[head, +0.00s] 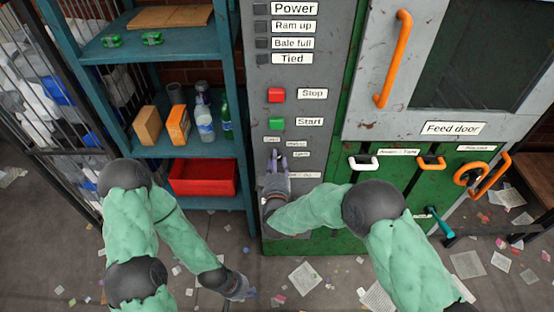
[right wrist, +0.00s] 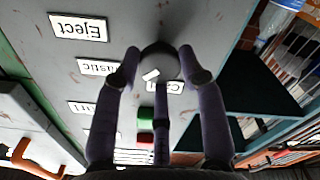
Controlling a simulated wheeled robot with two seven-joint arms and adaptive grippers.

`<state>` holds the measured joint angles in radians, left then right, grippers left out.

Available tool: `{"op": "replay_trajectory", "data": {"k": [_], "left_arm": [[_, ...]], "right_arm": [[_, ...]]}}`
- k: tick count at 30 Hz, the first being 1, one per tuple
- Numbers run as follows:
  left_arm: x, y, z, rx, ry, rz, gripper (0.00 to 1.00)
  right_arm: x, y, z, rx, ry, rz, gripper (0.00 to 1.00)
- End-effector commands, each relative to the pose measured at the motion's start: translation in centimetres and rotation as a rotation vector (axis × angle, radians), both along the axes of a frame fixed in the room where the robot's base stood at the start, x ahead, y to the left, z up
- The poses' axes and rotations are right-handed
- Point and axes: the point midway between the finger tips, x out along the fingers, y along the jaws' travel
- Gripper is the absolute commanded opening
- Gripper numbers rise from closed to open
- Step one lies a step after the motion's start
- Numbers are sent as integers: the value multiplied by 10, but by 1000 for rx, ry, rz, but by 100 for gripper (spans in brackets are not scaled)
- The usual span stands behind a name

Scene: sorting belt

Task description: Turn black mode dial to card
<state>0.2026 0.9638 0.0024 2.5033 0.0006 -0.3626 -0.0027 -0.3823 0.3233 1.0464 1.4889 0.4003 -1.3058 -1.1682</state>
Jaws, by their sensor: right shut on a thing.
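The black mode dial (right wrist: 160,62) sits on the grey panel, with a short white pointer mark on its face. In the right wrist view a partly covered label starting with "Ca" (right wrist: 172,87) is just beside the dial, and the mark lies close to it; I cannot tell if they line up exactly. My right gripper (right wrist: 160,72) is shut on the dial, its fingers around the knob. In the head view my right gripper (head: 274,160) hides the dial. My left gripper (head: 243,291) hangs low above the floor, away from the panel; its fingers are unclear.
An Eject label (right wrist: 78,27) is on the panel. The red Stop button (head: 276,95) and green Start button (head: 276,123) are above my right gripper. Blue shelves (head: 190,150) with a red bin (head: 203,178) stand left. Orange handles (head: 393,58) are on the right.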

Motion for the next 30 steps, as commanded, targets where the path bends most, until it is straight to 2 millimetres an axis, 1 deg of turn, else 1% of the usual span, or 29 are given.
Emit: {"op": "replay_trajectory", "data": {"k": [1,18,24,30], "left_arm": [[0,0,4,0,0,0,0],[0,0,24,0,0,0,0],[0,0,28,0,0,0,0],[0,0,31,0,0,0,0]], "right_arm": [[4,2,13,-38,-23,3,8],[4,5,10,-567,-23,1,8],[4,5,10,-710,-23,0,8],[4,5,8,-808,-22,1,8]]}}
